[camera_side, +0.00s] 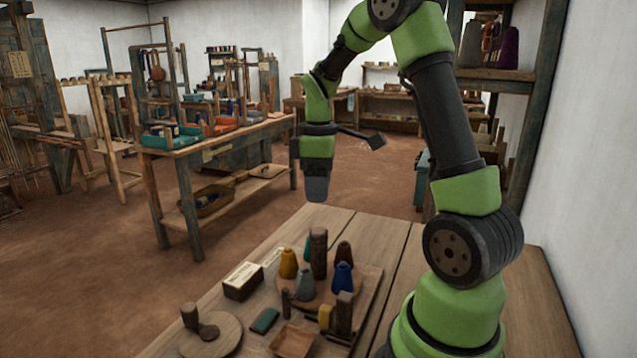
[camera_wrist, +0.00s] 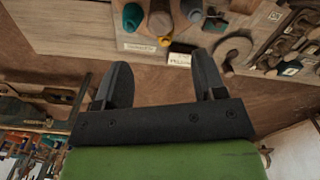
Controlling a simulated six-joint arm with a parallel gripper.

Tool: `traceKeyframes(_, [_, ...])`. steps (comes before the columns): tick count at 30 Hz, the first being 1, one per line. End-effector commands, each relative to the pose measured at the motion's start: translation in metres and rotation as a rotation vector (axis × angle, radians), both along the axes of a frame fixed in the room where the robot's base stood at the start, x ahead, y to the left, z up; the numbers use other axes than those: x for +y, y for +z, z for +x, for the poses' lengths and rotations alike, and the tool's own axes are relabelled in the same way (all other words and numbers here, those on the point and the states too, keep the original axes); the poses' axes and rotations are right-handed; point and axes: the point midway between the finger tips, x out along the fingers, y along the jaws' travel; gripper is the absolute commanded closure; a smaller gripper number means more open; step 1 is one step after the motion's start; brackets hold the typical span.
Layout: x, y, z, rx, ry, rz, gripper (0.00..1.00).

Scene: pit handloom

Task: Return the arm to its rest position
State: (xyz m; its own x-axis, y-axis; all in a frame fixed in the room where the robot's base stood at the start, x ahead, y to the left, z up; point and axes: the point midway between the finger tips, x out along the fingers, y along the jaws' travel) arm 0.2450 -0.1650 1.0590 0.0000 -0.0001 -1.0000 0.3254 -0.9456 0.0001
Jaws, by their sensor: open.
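My green and black arm rises from the right side of the wooden table in the side view and bends over toward the left. My gripper (camera_side: 316,188) hangs pointing down, above and beyond the table's far edge, well clear of the things on it. In the wrist view my gripper (camera_wrist: 162,84) shows two dark fingers spread apart with nothing between them. The wooden table (camera_side: 395,245) holds a board (camera_side: 368,285) with yellow, grey and blue cones and dark wooden cylinders.
A labelled box (camera_side: 243,281), a green block (camera_side: 265,320), a small square tray (camera_side: 292,341) and a round wooden disc (camera_side: 222,335) lie near the board. A workbench (camera_side: 180,150) with coloured trays stands behind. A shelf (camera_side: 492,75) and white wall are close on the right.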

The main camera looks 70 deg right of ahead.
Motion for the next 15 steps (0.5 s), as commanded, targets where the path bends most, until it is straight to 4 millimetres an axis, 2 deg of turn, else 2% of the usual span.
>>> traceKeyframes(12, [0.0006,0.0011,0.0,-0.001,-0.001,-0.001,0.36])
traceKeyframes(15, [0.0088,0.0088,0.0005,-0.023,-0.02,-0.007,0.36])
